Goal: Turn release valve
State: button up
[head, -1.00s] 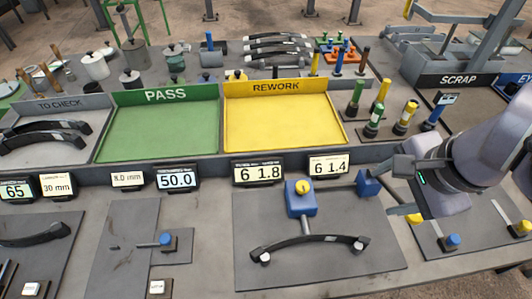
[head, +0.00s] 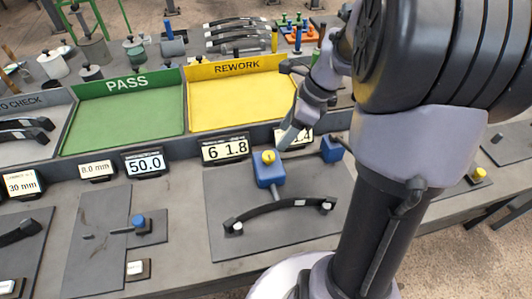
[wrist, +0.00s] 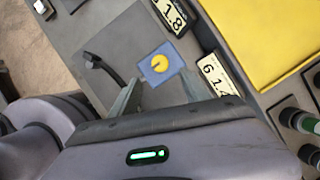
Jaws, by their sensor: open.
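The yellow round knob (head: 268,157), which looks like the release valve, sits on top of a blue block (head: 270,176) on a dark grey plate. A black curved spring bar (head: 280,206) lies in front of the block with both ends on pins. My gripper (head: 287,141) is just above and behind the block in the head view. In the wrist view the fingers of my gripper (wrist: 162,78) are apart, with the knob (wrist: 159,63) just beyond their tips and roughly between them. I see no contact with the knob.
Number displays (head: 226,148) line the back edge, one partly hidden by my gripper. The yellow REWORK tray (head: 240,97) and green PASS tray (head: 125,118) lie behind.

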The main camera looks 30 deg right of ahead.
aim_at(269, 155)
jog(key=b+x, duration=0.3)
jog(key=x, duration=0.6)
jog(key=shift+w+f, duration=0.1)
jog(key=shift+f, duration=0.15)
jog(key=shift+r, duration=0.1)
grip_shut()
